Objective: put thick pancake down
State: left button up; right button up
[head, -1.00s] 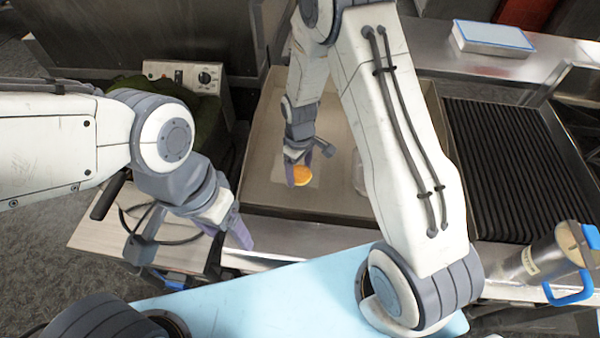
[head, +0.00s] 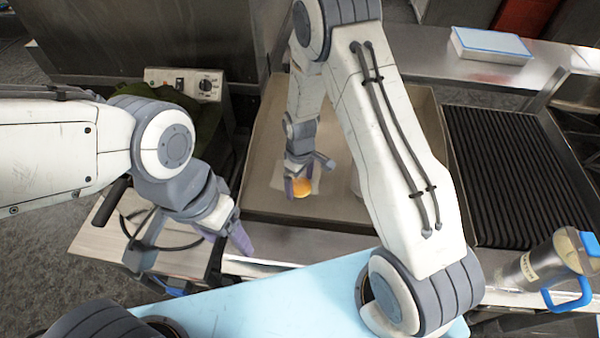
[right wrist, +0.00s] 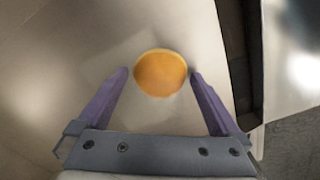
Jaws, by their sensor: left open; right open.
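The thick pancake (head: 302,188) is a round orange-yellow disc on the flat metal griddle (head: 262,196), near its front edge. My right gripper (head: 300,182) is above it, partly covering it in the head view. In the right wrist view the pancake (right wrist: 161,73) lies ahead of and between the open purple fingers of my right gripper (right wrist: 158,78), with a gap on both sides. My left gripper (head: 195,250) is open and empty, low at the left, over the front edge of the counter and away from the griddle.
A ribbed black grill (head: 510,175) is to the right of the griddle. A metal pitcher with a blue handle (head: 540,268) stands at the lower right. A control box with a knob (head: 190,82) is at the left. A white-and-blue box (head: 492,44) lies on the back shelf.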

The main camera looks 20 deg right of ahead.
aim_at(300, 185)
notch_tip(300, 185, up, 11)
jog(key=b, duration=0.3)
jog(key=s+a+r, duration=0.8)
jog(key=s+r, duration=0.1)
jog(key=s, duration=0.3)
pick_arm(q)
notch_tip(300, 185, down, 2)
jog(key=shift+f, duration=0.25)
pick_arm(e)
jog(key=s+r+y, duration=0.1)
jog(key=s+r, duration=0.2)
jog(key=s, duration=0.9)
jog(key=shift+a, duration=0.25)
pick_arm(q)
jog(key=shift+d, duration=0.15)
pick_arm(e)
jog(key=shift+d, duration=0.1)
